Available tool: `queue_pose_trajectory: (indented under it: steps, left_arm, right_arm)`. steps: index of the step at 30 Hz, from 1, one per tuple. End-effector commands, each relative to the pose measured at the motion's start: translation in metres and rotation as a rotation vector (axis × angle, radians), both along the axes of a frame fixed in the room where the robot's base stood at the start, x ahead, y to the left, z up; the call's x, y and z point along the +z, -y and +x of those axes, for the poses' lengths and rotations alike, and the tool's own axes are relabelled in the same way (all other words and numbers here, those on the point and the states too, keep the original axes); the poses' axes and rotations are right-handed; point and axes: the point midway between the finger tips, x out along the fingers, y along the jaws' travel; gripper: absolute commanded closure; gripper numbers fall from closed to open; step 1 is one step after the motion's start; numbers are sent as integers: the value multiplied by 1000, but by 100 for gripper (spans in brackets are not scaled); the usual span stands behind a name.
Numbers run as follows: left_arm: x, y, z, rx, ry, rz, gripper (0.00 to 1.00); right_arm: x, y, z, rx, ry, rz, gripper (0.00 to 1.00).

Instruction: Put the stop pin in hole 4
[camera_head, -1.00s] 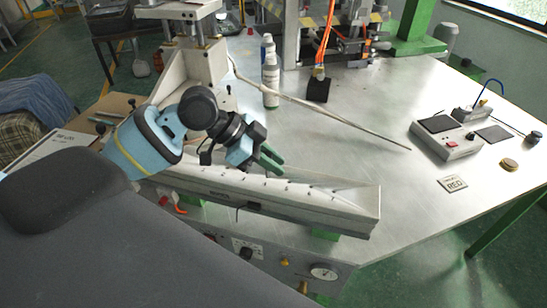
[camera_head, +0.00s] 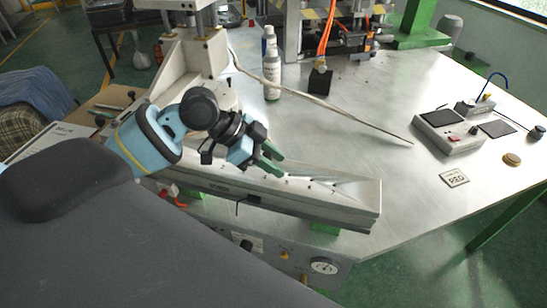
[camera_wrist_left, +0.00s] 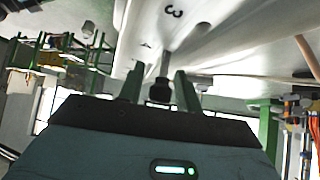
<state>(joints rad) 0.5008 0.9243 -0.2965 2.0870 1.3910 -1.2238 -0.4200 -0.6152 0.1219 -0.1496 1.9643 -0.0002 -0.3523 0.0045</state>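The stop pin (camera_wrist_left: 159,90) has a black knob and a grey metal shaft. In the left wrist view it stands between the two green fingers of my left gripper (camera_wrist_left: 159,92), with a small gap on either side of the knob. Its shaft meets the pale rail (camera_wrist_left: 205,48) close to a mark that looks like 4; a 3 is further along. How deep the shaft sits cannot be told. In the head view my left gripper (camera_head: 271,158) is over the long rail (camera_head: 345,207), fingers apart; the pin cannot be made out there. My right gripper is not in view.
A spray bottle (camera_head: 271,70) and a black block with orange tubes (camera_head: 320,80) stand behind the rail. A grey control box (camera_head: 448,132), a tag (camera_head: 454,178) and a round brown disc (camera_head: 512,159) lie at the right.

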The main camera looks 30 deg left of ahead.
Motion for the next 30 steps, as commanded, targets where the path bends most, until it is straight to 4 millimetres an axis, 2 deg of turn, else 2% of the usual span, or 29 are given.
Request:
queue_pose_trajectory:
  steps: [2, 12, 24, 30]
  left_arm:
    - [0, 0, 0, 1, 1, 0, 56]
    - [1, 0, 0, 0, 0, 0, 56]
    - [42, -37, -21, 3, 0, 3, 56]
    - [54, -47, -27, 0, 1, 2, 56]
  right_arm:
    - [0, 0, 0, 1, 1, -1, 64]
    - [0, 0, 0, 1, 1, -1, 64]
    - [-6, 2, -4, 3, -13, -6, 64]
    - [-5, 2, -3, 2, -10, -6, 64]
